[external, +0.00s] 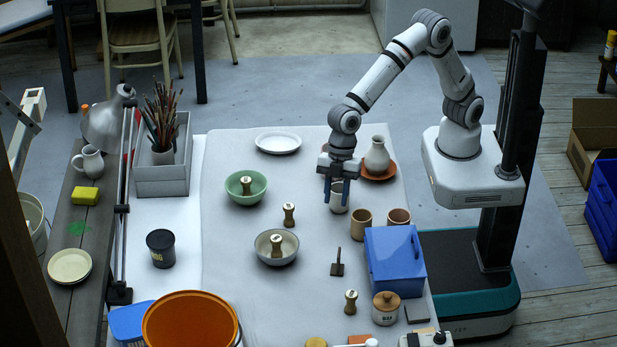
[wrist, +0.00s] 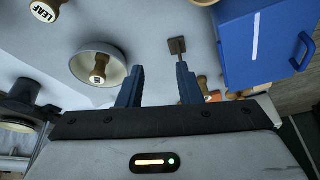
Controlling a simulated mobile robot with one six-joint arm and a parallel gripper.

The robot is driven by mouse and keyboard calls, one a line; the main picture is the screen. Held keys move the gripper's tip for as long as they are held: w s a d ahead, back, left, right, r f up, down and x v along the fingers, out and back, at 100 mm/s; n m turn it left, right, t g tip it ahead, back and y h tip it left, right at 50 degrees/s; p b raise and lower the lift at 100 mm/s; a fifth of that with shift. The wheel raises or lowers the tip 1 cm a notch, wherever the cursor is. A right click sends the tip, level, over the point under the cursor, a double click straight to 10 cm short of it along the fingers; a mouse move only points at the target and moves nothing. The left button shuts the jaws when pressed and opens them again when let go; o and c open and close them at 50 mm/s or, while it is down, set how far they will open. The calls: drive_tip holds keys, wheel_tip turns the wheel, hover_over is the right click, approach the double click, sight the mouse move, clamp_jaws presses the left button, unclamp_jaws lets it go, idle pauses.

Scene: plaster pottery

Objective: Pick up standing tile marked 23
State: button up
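I cannot read the number 23 on anything in either view. A small dark upright piece on a flat foot (external: 337,263) stands on the pale table, left of the blue box; it may be the standing tile. A brown piece with a small square plate (wrist: 177,46) shows beyond my fingers in the wrist view; I cannot tell its mark.
The blue box (external: 394,260) and two tan cups (external: 361,224) stand right of the dark piece. A grey bowl (external: 263,254) holding a stamp is to its left, with a standing stamp (external: 289,215) nearby. A vase (external: 377,158) stands behind. Bare table surrounds the dark piece.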

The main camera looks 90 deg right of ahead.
drive_tip(key=n, duration=0.2)
hover_over(339, 251)
drive_tip(key=s+d, duration=0.1)
drive_tip(key=d, duration=0.2)
wheel_tip(339, 251, down, 4)
drive_tip(key=x, duration=0.8)
drive_tip(key=shift+a+p, duration=0.35)
drive_tip(key=shift+p, duration=0.05)
drive_tip(key=shift+c, duration=0.4)
clamp_jaws()
